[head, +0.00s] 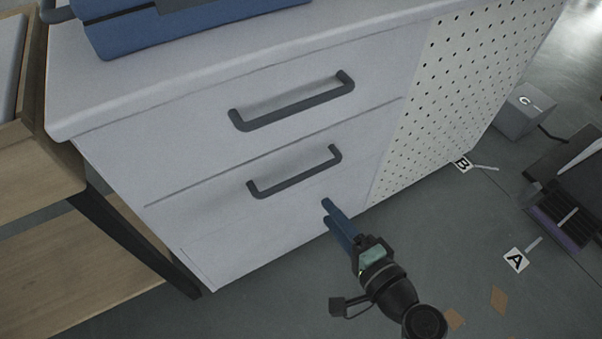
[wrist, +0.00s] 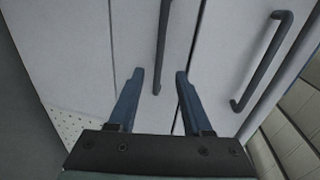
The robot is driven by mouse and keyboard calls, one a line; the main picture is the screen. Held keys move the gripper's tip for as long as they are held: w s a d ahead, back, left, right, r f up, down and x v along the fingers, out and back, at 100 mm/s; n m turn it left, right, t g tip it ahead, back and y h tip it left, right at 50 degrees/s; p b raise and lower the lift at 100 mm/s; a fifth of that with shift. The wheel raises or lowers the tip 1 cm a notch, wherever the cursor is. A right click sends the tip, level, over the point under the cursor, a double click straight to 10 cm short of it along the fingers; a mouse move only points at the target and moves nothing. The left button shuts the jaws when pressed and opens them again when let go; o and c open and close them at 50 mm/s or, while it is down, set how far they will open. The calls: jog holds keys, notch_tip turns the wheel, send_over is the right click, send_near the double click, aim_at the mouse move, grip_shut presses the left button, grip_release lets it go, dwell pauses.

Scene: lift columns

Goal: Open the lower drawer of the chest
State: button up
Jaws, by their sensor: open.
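The chest (head: 230,235) is white, with two closed drawers stacked one above the other. The lower drawer (head: 215,220) has a dark grey bar handle (head: 293,181). The upper drawer (head: 180,140) has a similar handle (head: 292,108). My gripper (head: 327,212) has blue fingers, open and empty, below and right of the lower handle in the head view. In the wrist view the lower handle (wrist: 163,40) appears between the open fingertips (wrist: 160,73), and its end lies in the gap. I see no contact with it. The upper handle (wrist: 262,65) is to the right there.
A perforated panel (head: 450,90) forms the chest's right part. A blue case (head: 180,25) sits on top. A wooden shelf unit (head: 75,270) stands close on the left. Floor markers A (head: 516,260) and B (head: 462,164) and a grey box (head: 520,115) are at the right.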

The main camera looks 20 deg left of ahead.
aim_at(300, 180)
jog(key=b+x, duration=0.4)
jog(key=x, duration=0.9)
jog(key=shift+s+a, duration=0.1)
jog(key=shift+s, duration=0.1)
grip_shut()
dwell(0.9)
